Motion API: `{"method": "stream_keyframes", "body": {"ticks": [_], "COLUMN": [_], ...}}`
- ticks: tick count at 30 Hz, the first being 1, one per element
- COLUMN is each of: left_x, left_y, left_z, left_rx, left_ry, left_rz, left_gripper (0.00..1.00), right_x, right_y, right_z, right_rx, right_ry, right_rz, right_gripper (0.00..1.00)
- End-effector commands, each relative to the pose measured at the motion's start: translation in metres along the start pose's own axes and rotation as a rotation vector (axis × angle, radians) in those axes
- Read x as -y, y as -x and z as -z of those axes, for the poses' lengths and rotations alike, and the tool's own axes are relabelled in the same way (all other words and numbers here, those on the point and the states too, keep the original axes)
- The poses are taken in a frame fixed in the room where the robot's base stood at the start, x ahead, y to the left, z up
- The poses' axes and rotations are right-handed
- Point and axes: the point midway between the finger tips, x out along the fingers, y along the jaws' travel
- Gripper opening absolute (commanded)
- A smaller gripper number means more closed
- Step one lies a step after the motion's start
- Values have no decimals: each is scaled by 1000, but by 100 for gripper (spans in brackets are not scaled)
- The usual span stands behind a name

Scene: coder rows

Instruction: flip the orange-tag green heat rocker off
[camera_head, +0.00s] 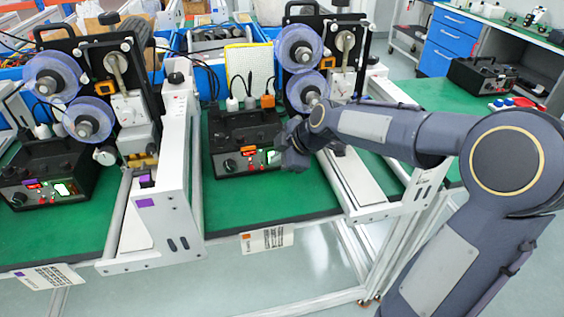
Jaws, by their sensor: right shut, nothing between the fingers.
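My right gripper (291,160) is shut and empty, just right of the rocker at the box's front right corner. I cannot tell whether it touches the box. The gripper and wrist hide that corner. My left gripper is out of view.
A purple-tag coder with a similar control box (48,172) stands at the left. White frame rails (180,150) rise between the stations. Another black box (480,76) sits on the bench at the right. Green bench (265,195) is clear in front of the middle box.

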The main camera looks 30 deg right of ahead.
Motion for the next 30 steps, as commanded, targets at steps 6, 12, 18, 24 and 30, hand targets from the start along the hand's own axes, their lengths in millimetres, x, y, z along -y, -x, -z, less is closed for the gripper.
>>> {"method": "stream_keyframes", "body": {"ticks": [6,12,18,24,30], "left_x": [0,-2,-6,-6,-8], "left_y": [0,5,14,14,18], "left_z": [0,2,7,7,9], "left_rx": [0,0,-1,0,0], "left_ry": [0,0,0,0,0], "left_rz": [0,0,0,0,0], "left_gripper": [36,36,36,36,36], "right_x": [-2,-4,-10,-11,-15], "right_y": [-1,1,-2,-1,5], "right_z": [0,1,1,2,6], "right_rx": [0,4,20,20,19], "right_ry": [0,-6,-36,-36,-35], "right_rz": [0,14,81,79,77], "right_gripper": [0,0,0,0,0]}}
